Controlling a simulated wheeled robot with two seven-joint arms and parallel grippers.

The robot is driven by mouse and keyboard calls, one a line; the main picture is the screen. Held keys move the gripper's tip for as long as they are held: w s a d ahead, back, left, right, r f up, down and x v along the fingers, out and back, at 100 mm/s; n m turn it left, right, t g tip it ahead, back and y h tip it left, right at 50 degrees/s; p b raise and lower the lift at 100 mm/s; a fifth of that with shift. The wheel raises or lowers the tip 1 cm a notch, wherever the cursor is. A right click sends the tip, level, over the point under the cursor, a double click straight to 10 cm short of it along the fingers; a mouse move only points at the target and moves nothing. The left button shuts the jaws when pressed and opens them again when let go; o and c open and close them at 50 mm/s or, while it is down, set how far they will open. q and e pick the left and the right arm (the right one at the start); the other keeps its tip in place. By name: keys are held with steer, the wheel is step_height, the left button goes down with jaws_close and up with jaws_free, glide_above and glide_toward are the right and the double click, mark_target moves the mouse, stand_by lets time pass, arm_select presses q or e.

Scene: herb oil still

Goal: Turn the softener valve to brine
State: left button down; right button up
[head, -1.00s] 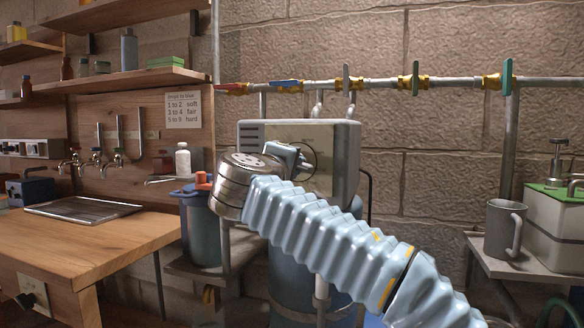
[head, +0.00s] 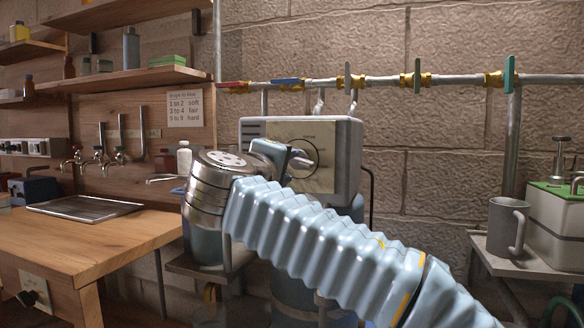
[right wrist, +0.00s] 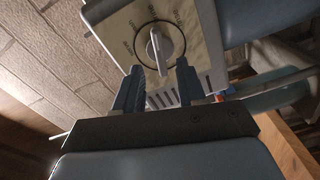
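The softener valve head is a pale grey box (head: 345,135) on the blue softener tank (head: 290,300), with a round dial (head: 322,172) on its light front plate. In the right wrist view the dial has a white lever knob (right wrist: 155,47) and small lettering around it, too blurred to read surely. My right gripper (head: 298,160) is in front of the dial and hides part of it. In the right wrist view its two dark fingers (right wrist: 160,70) are apart, with the knob's near end between or just in front of their tips; contact cannot be told. My left gripper is not in view.
A pipe with several coloured valve handles (head: 417,76) runs along the wall above. A grey mug (head: 505,228) and a green-lidded box (head: 556,220) stand on a shelf at right. A wooden counter (head: 90,250) with a metal tray (head: 85,207) is at left.

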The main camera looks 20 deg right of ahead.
steer(key=v, duration=0.8)
steer(key=shift+s+a, duration=0.2)
